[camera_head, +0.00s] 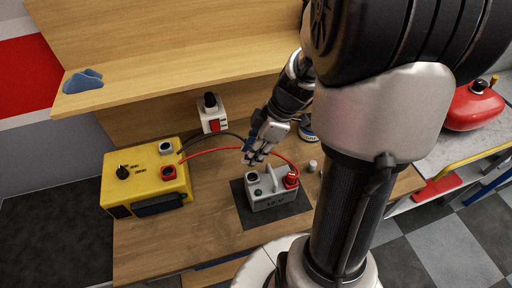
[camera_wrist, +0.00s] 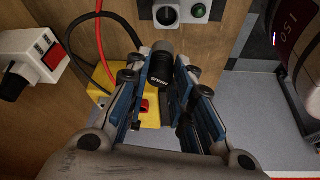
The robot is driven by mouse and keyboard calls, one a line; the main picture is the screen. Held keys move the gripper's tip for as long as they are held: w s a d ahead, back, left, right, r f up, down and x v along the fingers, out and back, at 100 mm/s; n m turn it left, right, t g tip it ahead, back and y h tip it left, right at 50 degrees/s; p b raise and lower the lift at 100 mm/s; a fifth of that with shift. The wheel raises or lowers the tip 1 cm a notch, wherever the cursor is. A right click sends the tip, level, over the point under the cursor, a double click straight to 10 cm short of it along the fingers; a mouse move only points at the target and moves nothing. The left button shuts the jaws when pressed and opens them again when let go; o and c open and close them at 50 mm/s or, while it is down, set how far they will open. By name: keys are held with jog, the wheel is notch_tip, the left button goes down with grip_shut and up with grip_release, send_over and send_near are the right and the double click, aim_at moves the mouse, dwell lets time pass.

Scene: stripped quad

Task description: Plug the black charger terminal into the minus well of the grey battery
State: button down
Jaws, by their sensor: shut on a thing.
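The grey battery (camera_head: 272,203), marked 12 V, stands on a dark mat on the wooden bench. Its left well (camera_head: 252,177) looks dark and empty; a red terminal (camera_head: 291,180) sits at its right well. My gripper (camera_head: 255,155) is above the battery's left side. In the wrist view, it is shut on the black charger terminal (camera_wrist: 160,68), whose lettering shows. The dark well (camera_wrist: 167,15) appears beyond the terminal's end, and the two look apart. The terminal is mostly hidden by my fingers in the head view.
The yellow charger (camera_head: 140,178) stands left, with a red cable (camera_head: 215,150) and a black cable (camera_head: 225,135) running toward the battery. A white switch box (camera_head: 213,117) is behind. A small grey cylinder (camera_head: 312,166) stands right of the battery. A wooden shelf (camera_head: 190,60) overhangs the back.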

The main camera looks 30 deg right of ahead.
jog(key=shift+f+b, duration=0.1)
jog(key=shift+b, duration=0.4)
notch_tip(320, 180, down, 6)
jog(key=b, duration=0.6)
jog(key=shift+r, duration=0.2)
jog(key=shift+b, duration=0.95)
dwell(1.2)
jog(key=shift+f+b, duration=1.45)
jog(key=shift+b, duration=0.25)
jog(key=c, duration=1.3)
grip_release()
jog(key=shift+d+r, duration=0.1)
